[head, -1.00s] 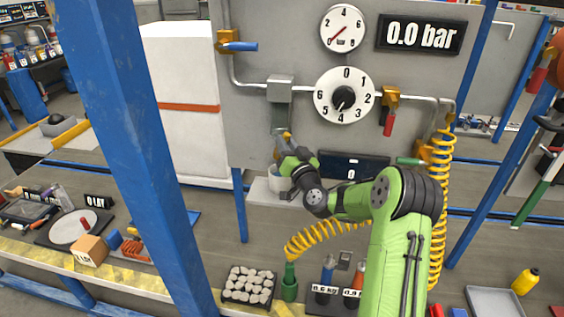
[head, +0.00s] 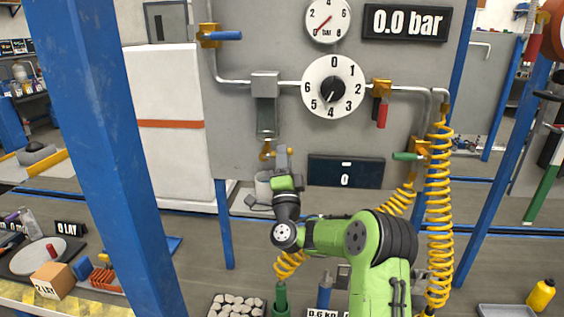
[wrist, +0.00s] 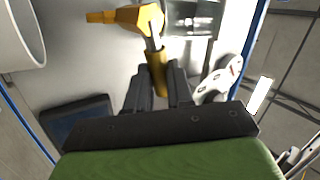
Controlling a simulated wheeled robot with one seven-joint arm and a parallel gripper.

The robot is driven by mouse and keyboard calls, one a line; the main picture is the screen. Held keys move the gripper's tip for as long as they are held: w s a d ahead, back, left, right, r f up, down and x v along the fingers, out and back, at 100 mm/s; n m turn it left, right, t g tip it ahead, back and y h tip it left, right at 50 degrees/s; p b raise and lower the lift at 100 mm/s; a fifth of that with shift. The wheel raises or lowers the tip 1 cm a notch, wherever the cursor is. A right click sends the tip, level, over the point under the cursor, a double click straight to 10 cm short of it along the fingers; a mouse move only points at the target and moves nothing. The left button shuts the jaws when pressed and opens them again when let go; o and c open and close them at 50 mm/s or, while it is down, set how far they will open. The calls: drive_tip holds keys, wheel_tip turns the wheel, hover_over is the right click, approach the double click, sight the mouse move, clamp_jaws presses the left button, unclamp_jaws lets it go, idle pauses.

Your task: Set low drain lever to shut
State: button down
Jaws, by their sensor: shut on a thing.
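The low drain valve (head: 265,151) is a small brass fitting under the grey box and clear tube on the panel. In the wrist view its brass body (wrist: 146,18) is at the top, and its lever (wrist: 158,62), a metal stem with a yellow grip, points toward my gripper. My gripper (wrist: 160,74) is shut on the lever, with one dark finger on each side of the grip. In the head view my gripper (head: 282,158) points up just right of the drain valve. The lever is mostly hidden there by my fingers.
Other valves on the panel have a blue lever (head: 226,36), a red lever (head: 382,116) and a green lever (head: 407,156). A coiled yellow hose (head: 438,220) hangs at right. A white container (head: 263,188) stands beside my gripper. A blue post (head: 105,130) stands at left.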

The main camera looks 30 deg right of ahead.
drive_tip(key=shift+f+m+g+h+b, duration=0.15)
drive_tip(key=shift+f+m+g+h, duration=0.1)
drive_tip(key=shift+m+h, duration=0.55)
drive_tip(key=shift+f+m+g+h+b, duration=0.1)
drive_tip(key=shift+f+m+g+h, duration=0.3)
drive_tip(key=shift+m, duration=0.6)
drive_tip(key=shift+f+m+g+h+b, duration=0.15)
drive_tip(key=shift+m+h, duration=0.55)
drive_tip(key=shift+m, duration=0.2)
drive_tip(key=shift+f+m, duration=0.1)
drive_tip(key=shift+m, duration=0.2)
drive_tip(key=c, duration=1)
unclamp_jaws()
